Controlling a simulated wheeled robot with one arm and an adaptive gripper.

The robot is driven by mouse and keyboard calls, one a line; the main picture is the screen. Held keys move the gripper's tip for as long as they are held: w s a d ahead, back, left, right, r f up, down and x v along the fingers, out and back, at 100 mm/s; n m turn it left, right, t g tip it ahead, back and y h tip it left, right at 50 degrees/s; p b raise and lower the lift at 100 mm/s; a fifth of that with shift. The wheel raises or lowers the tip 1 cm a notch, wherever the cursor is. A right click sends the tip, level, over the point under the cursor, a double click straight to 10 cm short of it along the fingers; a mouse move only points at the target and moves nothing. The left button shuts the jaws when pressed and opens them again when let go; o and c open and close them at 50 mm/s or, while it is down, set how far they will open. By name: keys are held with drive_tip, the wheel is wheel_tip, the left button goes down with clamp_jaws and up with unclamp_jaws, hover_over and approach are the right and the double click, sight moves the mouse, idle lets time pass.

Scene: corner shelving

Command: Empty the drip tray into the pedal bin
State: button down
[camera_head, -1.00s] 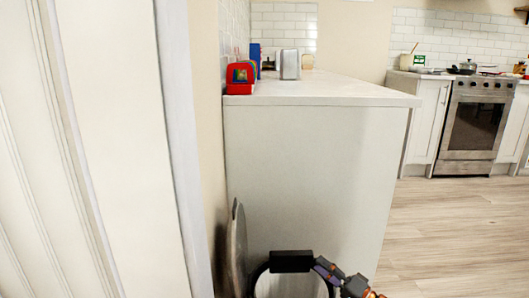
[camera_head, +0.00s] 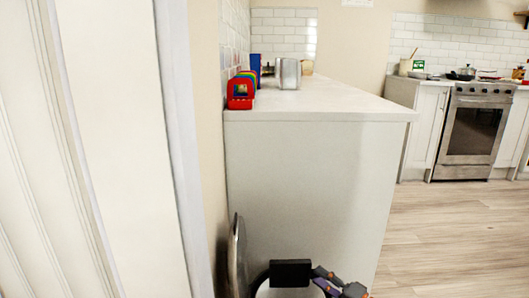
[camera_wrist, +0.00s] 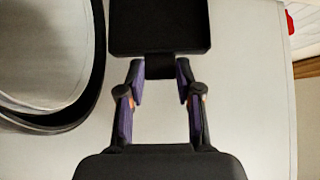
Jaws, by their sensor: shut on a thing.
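The black drip tray (camera_head: 290,273) shows as a small dark block at the bottom of the head view, and large at the top of the wrist view (camera_wrist: 159,26). My gripper (camera_wrist: 160,78) is shut on its narrow black neck, between purple-padded fingers. In the head view my gripper (camera_head: 322,280) is at the tray's right. The pedal bin's round lid (camera_head: 237,258) stands raised near the wall. The bin's dark rim (camera_head: 256,284) curves below the tray, cut off by the picture edge. A dark-edged ring (camera_wrist: 98,70) lies left of the tray in the wrist view. The tray's contents are hidden.
A white counter (camera_head: 310,101) with a plain end panel (camera_head: 305,180) stands just behind the bin. A red item (camera_head: 240,90) and a metal toaster (camera_head: 288,74) are on it. A white door (camera_head: 110,150) closes off the left. Open wooden floor (camera_head: 450,230) lies right.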

drive_tip(key=m+h+p, duration=0.1)
drive_tip(key=p, duration=0.2)
drive_tip(key=shift+r+g, duration=0.35)
drive_tip(key=shift+g, duration=0.05)
drive_tip(key=shift+f+m, duration=0.15)
drive_tip(key=shift+m, duration=0.15)
drive_tip(key=r+m+g+h+p, duration=0.1)
drive_tip(key=p, duration=0.3)
drive_tip(key=shift+p, duration=0.4)
drive_tip(key=shift+w+m+g+p, duration=0.1)
drive_tip(key=shift+m+g+p, duration=0.35)
drive_tip(key=shift+p, duration=0.2)
drive_tip(key=shift+f, duration=0.15)
drive_tip(key=shift+p, duration=0.3)
